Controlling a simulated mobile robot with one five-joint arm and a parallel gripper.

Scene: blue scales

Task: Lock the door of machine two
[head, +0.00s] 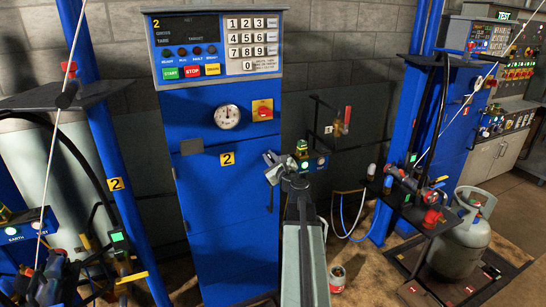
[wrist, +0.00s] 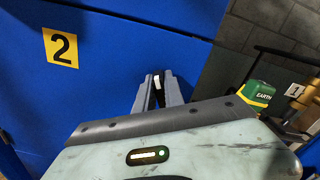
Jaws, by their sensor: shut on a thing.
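Machine two is the tall blue cabinet (head: 222,100) in the middle of the head view. Its lower blue door (head: 222,210) carries a yellow label "2" (head: 227,159), which also shows in the wrist view (wrist: 61,48). The door looks flush with the cabinet front. My gripper (head: 270,164) is at the door's upper right edge. In the wrist view its fingers (wrist: 157,90) are close together, with a small pale piece (wrist: 157,80) between their tips. They are shut on this piece; whether it is a key or a latch cannot be told. My gripper hides the lock area.
A green box marked EARTH (wrist: 257,92) stands close to the right of my gripper. A gauge (head: 227,116) and a red-yellow switch (head: 262,109) sit above the door. A gas cylinder (head: 462,240) stands at the right, and a red can (head: 337,278) on the floor.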

